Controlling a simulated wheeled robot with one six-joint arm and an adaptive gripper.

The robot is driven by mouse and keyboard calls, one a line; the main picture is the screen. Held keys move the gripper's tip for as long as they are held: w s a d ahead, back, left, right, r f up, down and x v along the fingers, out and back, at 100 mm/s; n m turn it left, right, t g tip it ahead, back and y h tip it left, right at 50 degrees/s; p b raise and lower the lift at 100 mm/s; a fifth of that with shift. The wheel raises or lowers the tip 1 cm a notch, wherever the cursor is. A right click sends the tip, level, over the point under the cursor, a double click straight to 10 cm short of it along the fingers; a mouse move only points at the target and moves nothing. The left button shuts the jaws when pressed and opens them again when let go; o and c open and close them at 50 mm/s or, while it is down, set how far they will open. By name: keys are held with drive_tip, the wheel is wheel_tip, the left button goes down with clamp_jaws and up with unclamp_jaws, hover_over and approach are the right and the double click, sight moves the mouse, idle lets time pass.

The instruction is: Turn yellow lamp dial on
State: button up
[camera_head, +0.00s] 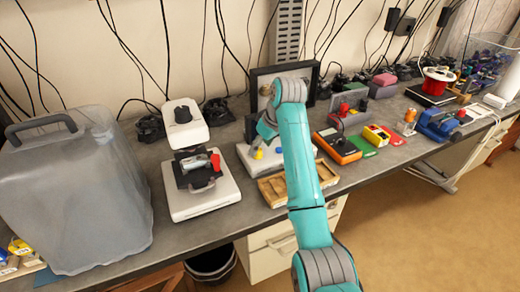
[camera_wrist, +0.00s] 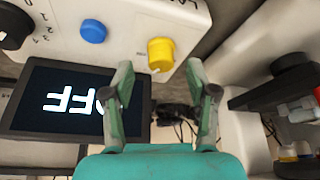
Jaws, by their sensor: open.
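The yellow dial (camera_wrist: 160,54) is a short ridged knob on a white panel in the wrist view, with a blue knob (camera_wrist: 93,30) and a black dial (camera_wrist: 14,27) to its left. In the head view the yellow dial (camera_head: 257,154) sits on a white box behind my arm. My gripper (camera_wrist: 160,80) is open and empty, with its two fingers on either side of the yellow dial's line and apart from it. A black screen (camera_wrist: 75,102) below the knobs reads OFF, upside down in the wrist view, and the left finger covers part of it.
A wooden tray (camera_head: 268,191) lies in front of the white box. An orange meter (camera_head: 337,146) lies to the right. Cables hang at the wall.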

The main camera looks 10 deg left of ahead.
drive_tip(key=shift+x, duration=1.4)
drive_tip(key=shift+a, duration=0.1)
clamp_jaws()
drive_tip(key=shift+m+t+h, duration=0.5)
drive_tip(key=shift+m+h, duration=0.1)
drive_tip(key=shift+m, duration=1.6)
unclamp_jaws()
drive_tip(key=shift+r, duration=0.1)
